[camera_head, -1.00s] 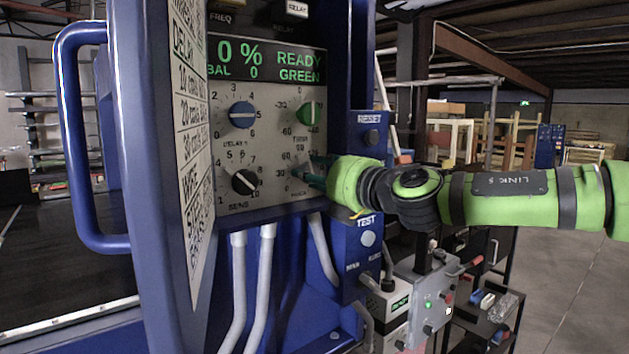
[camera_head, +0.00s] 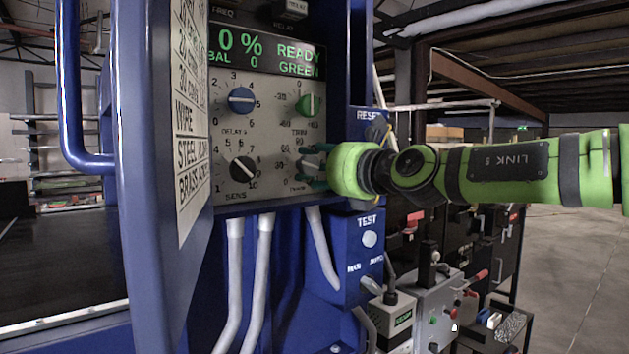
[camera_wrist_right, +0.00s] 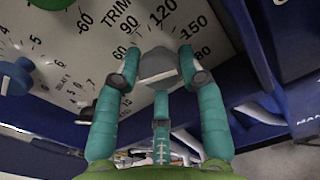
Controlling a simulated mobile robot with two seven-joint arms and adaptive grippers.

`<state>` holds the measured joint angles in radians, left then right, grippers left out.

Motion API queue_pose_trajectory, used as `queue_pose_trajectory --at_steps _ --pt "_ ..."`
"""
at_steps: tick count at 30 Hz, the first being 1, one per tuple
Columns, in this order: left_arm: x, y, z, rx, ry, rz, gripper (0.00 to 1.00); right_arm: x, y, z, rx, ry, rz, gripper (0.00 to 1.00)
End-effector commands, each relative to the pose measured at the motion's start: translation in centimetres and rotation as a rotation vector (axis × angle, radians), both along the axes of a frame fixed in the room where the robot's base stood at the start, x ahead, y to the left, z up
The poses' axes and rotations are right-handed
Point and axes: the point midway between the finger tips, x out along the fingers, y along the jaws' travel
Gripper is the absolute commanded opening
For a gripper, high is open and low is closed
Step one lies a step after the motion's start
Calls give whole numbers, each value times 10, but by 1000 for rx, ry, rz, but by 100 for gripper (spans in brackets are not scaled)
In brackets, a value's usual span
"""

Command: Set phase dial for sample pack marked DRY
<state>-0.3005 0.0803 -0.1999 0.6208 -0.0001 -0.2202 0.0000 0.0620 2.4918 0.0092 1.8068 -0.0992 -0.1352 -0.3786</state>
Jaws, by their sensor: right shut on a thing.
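The phase dial is a grey knob (camera_wrist_right: 158,68) in the right wrist view, on a scale with 60, 90, 120, 150 and 180. The teal fingers of my right gripper (camera_wrist_right: 160,68) are shut on the knob from both sides. The pointer's exact setting cannot be read. The display (camera_head: 268,52) reads READY GREEN, 0 % and BAL 0. No sample pack marked DRY is clear to me. My left gripper is out of view.
A blue dial (camera_head: 241,99), a green dial (camera_head: 309,104) and a black SENS dial (camera_head: 243,169) sit close by. A printed chart (camera_head: 190,130) is on the blue housing at left. The blue TEST box (camera_head: 366,239) is just below my right wrist.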

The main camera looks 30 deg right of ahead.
Motion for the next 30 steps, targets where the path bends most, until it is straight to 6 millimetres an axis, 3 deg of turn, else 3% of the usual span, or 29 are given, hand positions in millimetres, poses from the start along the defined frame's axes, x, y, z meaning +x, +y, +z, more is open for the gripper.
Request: queue_pose_trajectory --at_steps 3,11,21,30 --pt "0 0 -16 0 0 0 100 -1 -1 2 -115 -25 -6 7" --pt "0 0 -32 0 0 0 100 -1 0 5 -360 -47 -5 7" --pt "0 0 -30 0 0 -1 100 -1 1 9 -636 -68 -6 7" --pt "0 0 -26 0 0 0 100 -1 1 10 -779 -81 -7 7"
